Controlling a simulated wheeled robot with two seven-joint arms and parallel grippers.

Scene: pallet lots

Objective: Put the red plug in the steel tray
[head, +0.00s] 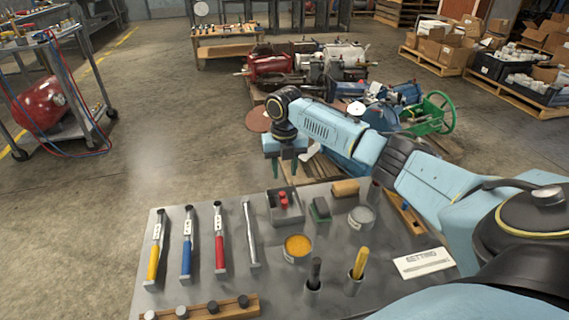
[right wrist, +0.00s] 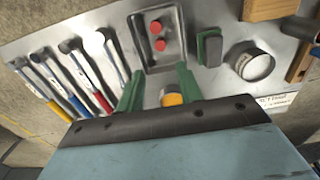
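The steel tray (head: 272,219) is a shallow square tray at the far middle of the metal table. It also shows in the right wrist view (right wrist: 137,44). Two red plugs lie in it; one red plug (right wrist: 155,27) is nearer its far wall and another red plug (right wrist: 160,45) is close by. In the head view the red plugs (head: 283,200) look nearly merged. My right gripper (head: 285,168) is above the table's far edge, beyond the tray in the picture. Its green fingers are apart with nothing between them in the right wrist view (right wrist: 158,85). My left gripper is out of view.
Several hammers (head: 187,244) lie left of the tray. A wooden rack (head: 222,308) with dark knobs is at the front. A tin with yellow contents (head: 298,248), a grey tin (head: 362,216), a green-sided block (head: 320,210) and a lettered card (head: 423,263) stand or lie rightward.

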